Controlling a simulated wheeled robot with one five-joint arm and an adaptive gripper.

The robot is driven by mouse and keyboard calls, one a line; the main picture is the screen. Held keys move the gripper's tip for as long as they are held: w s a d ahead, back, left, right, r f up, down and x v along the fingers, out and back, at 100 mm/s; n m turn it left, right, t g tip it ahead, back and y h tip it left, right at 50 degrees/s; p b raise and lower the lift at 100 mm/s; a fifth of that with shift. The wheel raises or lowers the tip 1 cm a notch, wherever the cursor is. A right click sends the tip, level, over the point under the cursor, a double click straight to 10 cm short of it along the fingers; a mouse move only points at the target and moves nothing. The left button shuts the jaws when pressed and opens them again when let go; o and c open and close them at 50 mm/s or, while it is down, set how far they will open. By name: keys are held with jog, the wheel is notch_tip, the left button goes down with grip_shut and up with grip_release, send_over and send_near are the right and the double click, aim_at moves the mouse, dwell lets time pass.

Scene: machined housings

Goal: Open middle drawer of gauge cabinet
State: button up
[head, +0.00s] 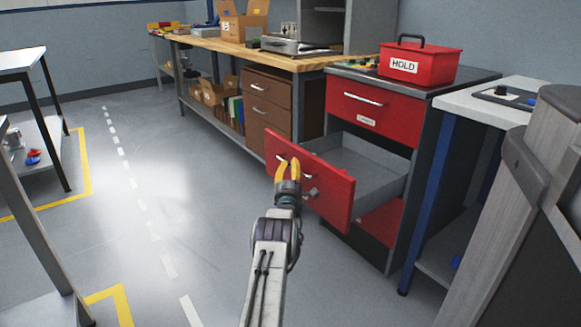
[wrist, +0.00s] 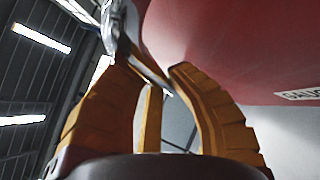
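The red gauge cabinet (head: 376,95) stands right of centre in the head view. Its middle drawer (head: 333,188) is pulled far out, and the grey inside (head: 365,160) looks empty. The drawer's silver handle (head: 308,176) is on the red front. My gripper (head: 288,162), with yellow fingers, is at this handle. In the wrist view a gap shows between the fingertips of my gripper (wrist: 146,70), with the metal handle (wrist: 148,66) running between them. The fingers look apart rather than clamped; contact is hard to judge.
The top drawer (head: 350,108) is shut. A red HOLD box (head: 420,62) sits on the cabinet. A wooden bench (head: 230,47) with brown drawers stands to the left. A pale table (head: 500,103) is close on the right. The floor (head: 190,200) to the left is clear.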

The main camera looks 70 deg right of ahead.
jog(key=o, duration=0.5)
jog(key=shift+o, duration=0.2)
jog(key=shift+a, duration=0.1)
jog(key=v, duration=1.1)
jog(key=shift+s+a, duration=0.2)
jog(key=shift+a, duration=0.15)
jog(key=shift+f, duration=0.15)
dwell(0.4)
